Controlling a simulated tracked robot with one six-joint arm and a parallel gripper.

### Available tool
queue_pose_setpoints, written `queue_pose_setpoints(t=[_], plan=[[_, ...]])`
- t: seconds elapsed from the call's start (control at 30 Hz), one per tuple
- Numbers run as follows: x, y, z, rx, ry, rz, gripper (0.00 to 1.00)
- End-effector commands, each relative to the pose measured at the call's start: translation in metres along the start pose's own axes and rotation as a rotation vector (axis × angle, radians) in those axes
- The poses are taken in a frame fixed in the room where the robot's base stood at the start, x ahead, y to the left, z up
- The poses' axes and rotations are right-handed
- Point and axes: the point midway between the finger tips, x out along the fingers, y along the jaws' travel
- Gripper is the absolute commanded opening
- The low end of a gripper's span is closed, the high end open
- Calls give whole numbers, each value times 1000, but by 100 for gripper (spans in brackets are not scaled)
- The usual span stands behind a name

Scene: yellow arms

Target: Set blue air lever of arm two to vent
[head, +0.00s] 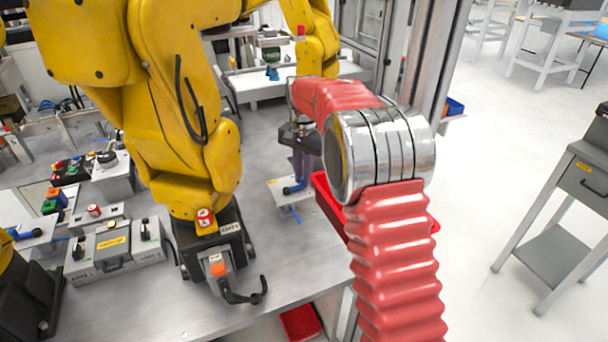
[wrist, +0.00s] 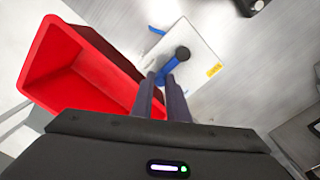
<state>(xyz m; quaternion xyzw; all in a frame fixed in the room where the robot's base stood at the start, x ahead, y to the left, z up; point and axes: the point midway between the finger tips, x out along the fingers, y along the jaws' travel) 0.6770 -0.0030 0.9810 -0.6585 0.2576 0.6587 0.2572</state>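The blue air lever (wrist: 168,67) sits on a white plate (wrist: 199,45) with a yellow label, turning at a round black hub (wrist: 182,53). In the head view the lever (head: 293,188) shows on its plate (head: 283,201), to the right of the yellow arm (head: 180,100). My gripper (head: 302,180) points down over the plate. In the wrist view my gripper (wrist: 160,79) has its two dark fingers close together, with the lever's free end at the tips. The tips hide part of it, so I cannot tell whether they touch or grip it.
A red bin (wrist: 85,68) lies close to the left of my fingers in the wrist view; it also shows in the head view (head: 330,205). Control boxes (head: 112,243) and another blue lever (head: 18,235) are at the left. Bare metal table surrounds the plate's right side in the wrist view.

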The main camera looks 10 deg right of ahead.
Motion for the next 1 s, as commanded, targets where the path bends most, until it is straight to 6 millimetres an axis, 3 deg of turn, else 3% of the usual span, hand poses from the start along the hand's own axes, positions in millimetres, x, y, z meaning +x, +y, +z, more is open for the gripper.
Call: queue_pose_setpoints(t=[0.17, 0.67, 1.0], plan=[[0, 0, 0, 0, 0, -1, 0], [0, -2, -2, -46, 1, 0, 0], [0, -12, -6, -245, 1, -1, 0]])
